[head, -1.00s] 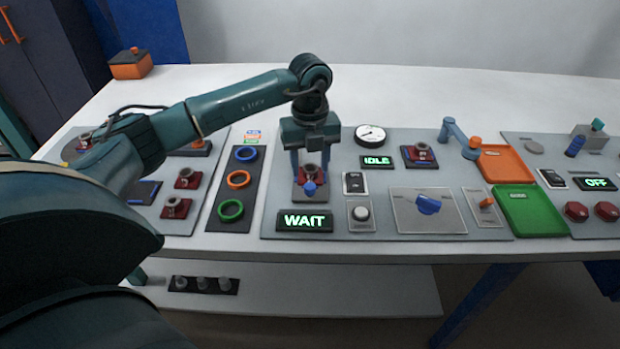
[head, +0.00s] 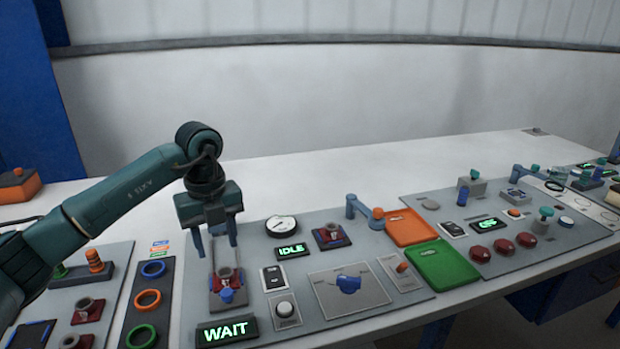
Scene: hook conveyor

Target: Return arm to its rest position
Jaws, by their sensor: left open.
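My left arm comes in from the left. Its left gripper (head: 217,250) points down over the panel, with its two fingers apart and nothing between them. A dark red block (head: 229,279) with a round socket and a blue knob at its front sits on a grey plate, just below and in front of the fingertips. The fingers appear clear of it. The WAIT display (head: 227,330) is lit green in front of this block. My right gripper is not in view.
The panel carries a gauge (head: 281,226), an IDLE display (head: 291,251), a blue knob (head: 348,284), an orange tray (head: 411,228) and a green tray (head: 442,262). Coloured rings lie on a dark strip (head: 145,325) at left.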

